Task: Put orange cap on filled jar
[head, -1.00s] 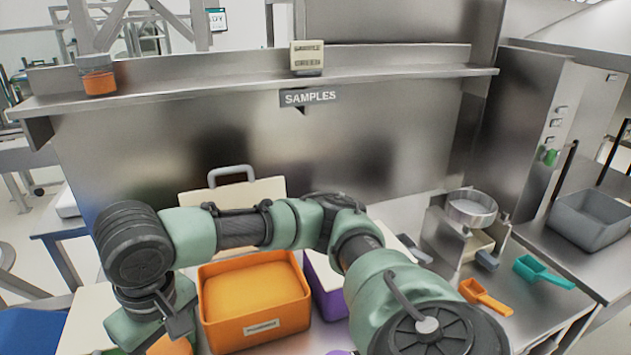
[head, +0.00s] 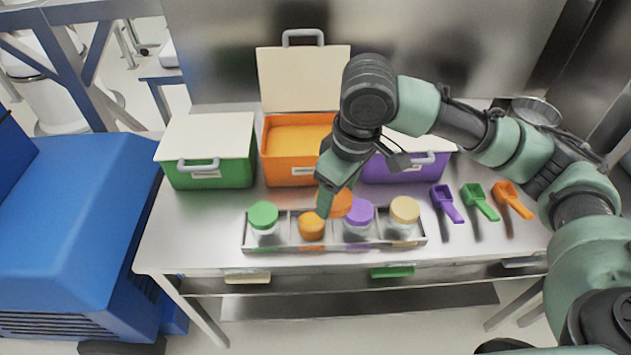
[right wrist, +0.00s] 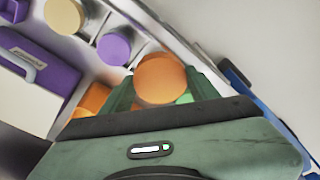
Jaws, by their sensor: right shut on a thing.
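My right gripper (head: 328,198) is shut on the orange cap (head: 338,204) and holds it above the tray. The cap also shows between the two fingers in the right wrist view (right wrist: 160,78). The filled jar (head: 311,226), open and full of orange material, stands in the metal tray (head: 334,247), just below and slightly left of the cap in the head view. The cap appears apart from the jar, but the exact gap is hard to tell. In the right wrist view the cap and hand hide most of the jar. My left gripper is not in view.
The tray also holds jars with green (head: 263,214), purple (head: 360,211) and tan (head: 404,209) caps. Behind stand a green bin (head: 208,172), an open orange bin (head: 290,172) and a purple bin (head: 405,168). Purple, green and orange scoops (head: 511,199) lie right.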

